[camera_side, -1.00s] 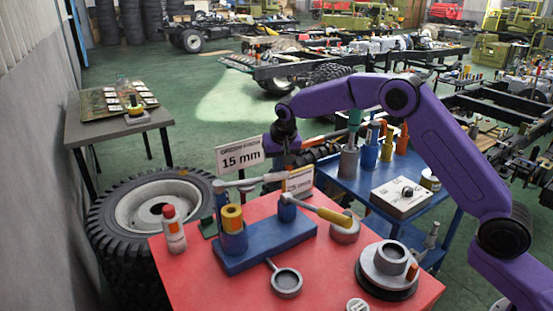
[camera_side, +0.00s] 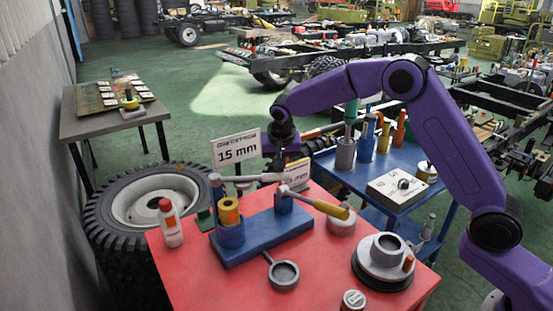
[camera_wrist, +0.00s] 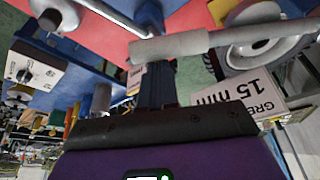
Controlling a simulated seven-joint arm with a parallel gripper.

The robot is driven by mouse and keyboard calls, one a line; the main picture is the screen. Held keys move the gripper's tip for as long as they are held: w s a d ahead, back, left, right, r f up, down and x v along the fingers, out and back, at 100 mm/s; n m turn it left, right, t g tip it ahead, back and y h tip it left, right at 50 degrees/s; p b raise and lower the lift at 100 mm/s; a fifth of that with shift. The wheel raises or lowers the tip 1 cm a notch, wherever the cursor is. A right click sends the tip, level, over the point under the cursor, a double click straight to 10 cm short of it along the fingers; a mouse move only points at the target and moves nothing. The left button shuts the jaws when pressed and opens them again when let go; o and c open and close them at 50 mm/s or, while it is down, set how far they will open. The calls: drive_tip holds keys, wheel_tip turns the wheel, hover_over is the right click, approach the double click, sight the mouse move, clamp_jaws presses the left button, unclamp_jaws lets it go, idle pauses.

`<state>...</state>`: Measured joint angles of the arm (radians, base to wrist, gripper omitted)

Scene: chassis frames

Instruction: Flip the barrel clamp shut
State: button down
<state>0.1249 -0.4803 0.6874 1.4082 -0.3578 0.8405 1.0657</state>
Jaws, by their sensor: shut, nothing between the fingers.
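The barrel clamp has a blue base (camera_side: 265,238) on the red table. A yellow barrel (camera_side: 229,212) stands upright in its blue cup (camera_side: 230,237). A grey clamp arm (camera_side: 248,180) reaches right from the blue post behind the cup, clear of the barrel's top. Its thicker grey end also shows in the wrist view (camera_wrist: 170,47). A second lever with a yellow handle (camera_side: 330,209) lies over the right post. My gripper (camera_side: 281,163) is shut and empty, pointing down at the arm's grey end. In the wrist view its fingertips (camera_wrist: 157,68) are close to that end; contact is unclear.
A "15 mm" sign (camera_side: 236,149) stands close to my gripper. A red-capped bottle (camera_side: 170,224), a grey ring with a handle (camera_side: 283,275) and a round grey hub (camera_side: 386,257) sit on the red table (camera_side: 210,282). A blue cart (camera_side: 350,181) stands behind.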

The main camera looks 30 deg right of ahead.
drive_tip(key=s+a+m+g+h, duration=0.1)
drive_tip(key=s+a+m+g, duration=0.1)
drive_tip(key=s+a+m, duration=0.3)
drive_tip(key=s+a+m+g+h, duration=0.1)
drive_tip(key=s+a+m, duration=0.4)
drive_tip(key=a, duration=0.5)
drive_tip(key=m, duration=0.2)
drive_tip(key=shift+s+a+m+g, duration=0.35)
drive_tip(key=shift+s+m+g, duration=0.05)
drive_tip(key=shift+a, duration=0.15)
drive_tip(key=d+r, duration=0.2)
drive_tip(key=d, duration=0.3)
drive_tip(key=v, duration=0.8)
drive_tip(key=shift+a+r, duration=0.3)
drive_tip(key=shift+a, duration=0.05)
